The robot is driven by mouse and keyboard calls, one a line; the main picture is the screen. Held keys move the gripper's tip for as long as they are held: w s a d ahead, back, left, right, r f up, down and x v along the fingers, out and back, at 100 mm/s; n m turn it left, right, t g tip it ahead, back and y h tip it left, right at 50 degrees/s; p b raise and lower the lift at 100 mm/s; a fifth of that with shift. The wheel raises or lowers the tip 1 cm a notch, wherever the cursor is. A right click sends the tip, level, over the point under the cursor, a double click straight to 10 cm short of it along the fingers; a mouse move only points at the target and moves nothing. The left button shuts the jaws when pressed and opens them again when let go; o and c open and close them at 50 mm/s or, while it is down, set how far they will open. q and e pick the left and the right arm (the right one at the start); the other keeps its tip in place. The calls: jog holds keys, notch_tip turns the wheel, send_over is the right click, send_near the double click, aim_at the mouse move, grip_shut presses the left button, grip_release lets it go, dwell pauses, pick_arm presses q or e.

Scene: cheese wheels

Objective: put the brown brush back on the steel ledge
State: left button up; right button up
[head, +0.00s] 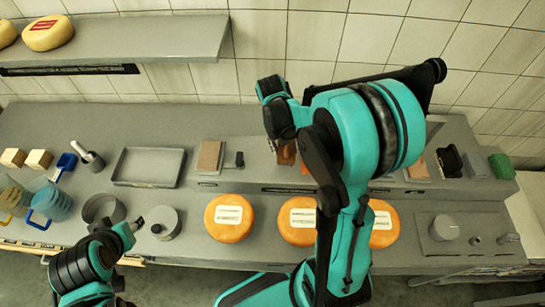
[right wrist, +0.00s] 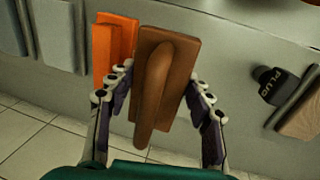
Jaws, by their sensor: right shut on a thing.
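The brown brush (right wrist: 165,75) has a flat rectangular block and a rounded handle. In the right wrist view it sits between the fingers of my right gripper (right wrist: 160,112), which is shut on it. In the head view a little of the brush (head: 286,153) shows beside my right arm, over the steel ledge (head: 258,152). I cannot tell whether it touches the ledge. An orange brush (right wrist: 112,48) stands close beside it, mostly hidden by my arm in the head view. My left gripper (head: 135,225) is at lower left near a grey round lidded pot; its jaws are too small to read.
A black plug (head: 239,160) and a brown-topped block (head: 210,157) are left of the brush. Several orange cheese wheels (head: 229,218) lie on the counter in front. A grey tray (head: 148,183) is further left. A shelf (head: 150,42) hangs at upper left.

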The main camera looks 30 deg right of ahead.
jog(key=w+a+f, duration=0.2)
jog(key=shift+w+a, duration=0.1)
jog(key=shift+a, duration=0.3)
notch_tip(320, 180, down, 3)
jog(key=shift+f+b, duration=0.2)
jog(key=shift+b, duration=0.25)
jog(key=shift+f, duration=0.45)
jog(key=o, duration=0.6)
jog(key=shift+f, duration=0.1)
jog(key=o, duration=0.4)
jog(key=shift+o, duration=0.2)
